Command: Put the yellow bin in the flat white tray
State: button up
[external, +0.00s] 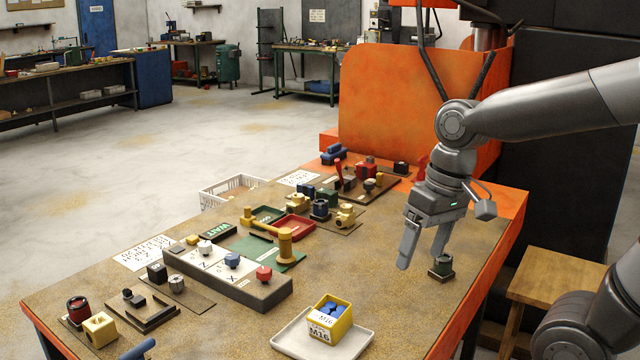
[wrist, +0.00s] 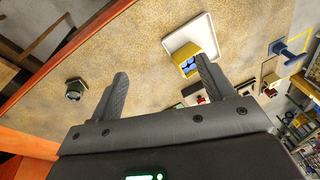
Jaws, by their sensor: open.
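The yellow bin (external: 343,326) stands upright in the flat white tray (external: 285,344) near the table's front edge. It has a white M16 label and blue pieces inside. In the wrist view the bin (wrist: 186,54) is within the outline of the white tray (wrist: 203,26), partly behind my right-hand finger. My gripper (external: 422,255) is open and empty, above the table's right side, apart from the bin and tray.
A small dark green block (external: 441,267) stands on the table close by my fingers. A long grey block with coloured knobs (external: 240,278) lies left of the tray. Several fixtures and small trays fill the table's back. A wooden stool (external: 556,290) stands at right.

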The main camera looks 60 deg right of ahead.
jog(key=r+n+t, duration=0.1)
jog(key=s+r+n+t+h, duration=0.1)
jog(key=s+r+n+t, duration=0.1)
jog(key=shift+s+d+r+t, duration=0.25)
jog(key=shift+r+t, duration=0.05)
jog(key=shift+r, duration=0.05)
dwell(1.2)
